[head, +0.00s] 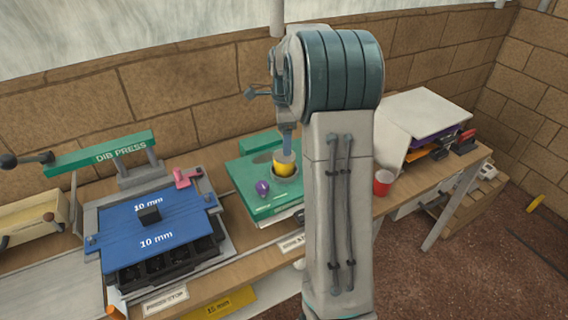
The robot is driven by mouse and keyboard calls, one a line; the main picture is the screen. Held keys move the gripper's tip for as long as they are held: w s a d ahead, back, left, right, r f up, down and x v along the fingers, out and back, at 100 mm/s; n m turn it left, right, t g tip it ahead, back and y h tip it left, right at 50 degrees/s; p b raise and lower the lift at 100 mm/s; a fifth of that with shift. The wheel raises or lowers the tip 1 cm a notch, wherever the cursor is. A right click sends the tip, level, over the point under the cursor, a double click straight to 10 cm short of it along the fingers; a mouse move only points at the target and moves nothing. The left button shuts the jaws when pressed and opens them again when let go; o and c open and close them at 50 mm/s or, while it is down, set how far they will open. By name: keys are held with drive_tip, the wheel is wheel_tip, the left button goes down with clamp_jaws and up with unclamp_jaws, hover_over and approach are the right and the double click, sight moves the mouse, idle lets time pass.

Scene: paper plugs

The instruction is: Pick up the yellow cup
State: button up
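The yellow cup (284,168) stands upright in a dark round ring on a green machine plate (247,177), near the middle of the head view. My gripper (287,150) points down right over the cup, with a grey-blue finger reaching to the cup's rim or into its mouth. I see the finger from one side only, so I cannot tell how far apart the fingers are or whether they touch the cup. My large arm hides the area just right of the cup.
A purple knob (263,188) sits on the green plate in front of the cup. A blue-topped press (150,235) with a green lever stands at left. A red cup (383,182) stands right of my arm, near papers and folders (425,110). A brick wall runs behind.

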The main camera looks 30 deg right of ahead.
sight(284, 158)
drive_tip(key=f, duration=0.2)
drive_tip(key=f+p, duration=0.1)
drive_tip(key=f, duration=0.4)
drive_tip(key=shift+s+a+f+p, duration=0.25)
drive_tip(key=shift+f+p, duration=0.05)
drive_tip(key=shift+f, duration=0.1)
drive_tip(key=c, duration=1.1)
